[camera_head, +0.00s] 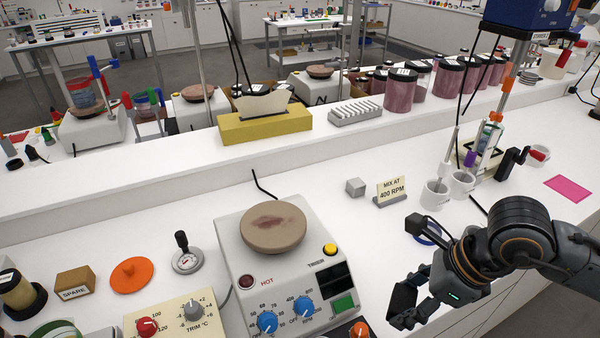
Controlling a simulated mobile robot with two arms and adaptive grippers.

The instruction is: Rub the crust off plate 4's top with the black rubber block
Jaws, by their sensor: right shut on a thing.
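A hotplate stirrer (270,275) stands on the near bench, left of centre. Its round tan top plate (285,238) carries a dark reddish-brown crust (268,222) near the middle. I see no number 4 on it. My right gripper (412,312) is low in the view, right of the stirrer and apart from it. It is shut on a dark piece that looks like the black rubber block (401,299); the fingers partly hide it. My left gripper is not in view.
A "MIX AT 400 RPM" sign (391,191) and a grey cube (355,187) stand behind, to the right. White mugs (435,195) stand farther right. A dial gauge (187,260), an orange disc (131,275) and a trim box (172,318) lie left. Bench between plate and gripper is mostly clear.

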